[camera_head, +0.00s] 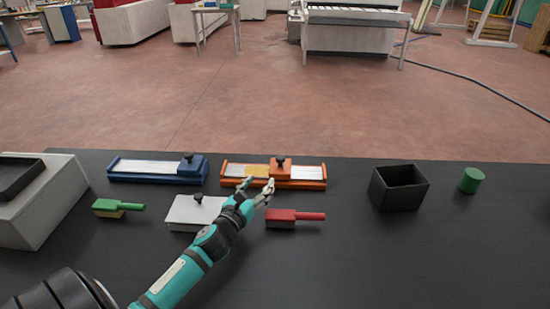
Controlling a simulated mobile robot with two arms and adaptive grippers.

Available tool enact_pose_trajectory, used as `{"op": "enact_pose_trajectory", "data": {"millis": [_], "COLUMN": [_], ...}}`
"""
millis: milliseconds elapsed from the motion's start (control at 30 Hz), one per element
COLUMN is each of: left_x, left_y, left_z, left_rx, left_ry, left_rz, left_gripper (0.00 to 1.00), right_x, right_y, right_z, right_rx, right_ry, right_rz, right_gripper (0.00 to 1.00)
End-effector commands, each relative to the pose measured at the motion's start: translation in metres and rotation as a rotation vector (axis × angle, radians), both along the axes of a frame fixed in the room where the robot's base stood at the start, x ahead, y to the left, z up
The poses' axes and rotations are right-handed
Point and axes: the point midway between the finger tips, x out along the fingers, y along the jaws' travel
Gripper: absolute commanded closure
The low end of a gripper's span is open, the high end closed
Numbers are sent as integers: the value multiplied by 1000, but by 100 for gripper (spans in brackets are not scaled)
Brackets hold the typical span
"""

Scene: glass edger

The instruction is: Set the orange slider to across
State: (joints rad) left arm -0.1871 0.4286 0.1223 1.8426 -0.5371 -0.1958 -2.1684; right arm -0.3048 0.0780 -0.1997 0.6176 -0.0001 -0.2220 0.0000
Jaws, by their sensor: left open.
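The orange slider (316,184) lies on the black table, an orange track with a pale strip along it. Its carriage with a black knob (281,166) stands near the middle of the track. My left gripper (258,183) is open and empty, at the near edge of the track, just left of the carriage. Its fingers point away from me and overlap the track in the picture; I cannot tell whether they touch it. My right gripper is not in view.
A blue slider (150,170) lies left of the orange one. A black open box (398,187) and green cylinder (472,180) stand right. The front right table is clear.

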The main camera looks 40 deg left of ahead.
Motion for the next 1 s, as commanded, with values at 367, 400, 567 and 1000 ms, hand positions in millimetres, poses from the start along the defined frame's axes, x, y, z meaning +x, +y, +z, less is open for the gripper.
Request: {"op": "enact_pose_trajectory", "data": {"millis": [367, 400, 567, 1000], "left_x": [84, 92, 120, 145], "left_y": [14, 16, 20, 24], "left_z": [-1, -1, -2, 0], "left_rx": [0, 0, 0, 1], "left_ry": [-3, -3, -2, 1], "left_rz": [1, 1, 1, -1], "left_gripper": [50, 50, 50, 50], "right_x": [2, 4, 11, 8], "right_y": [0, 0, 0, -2], "right_z": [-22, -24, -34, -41], "right_rx": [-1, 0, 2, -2], "right_ry": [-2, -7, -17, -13], "right_rz": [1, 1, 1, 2], "right_gripper": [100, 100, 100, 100]}}
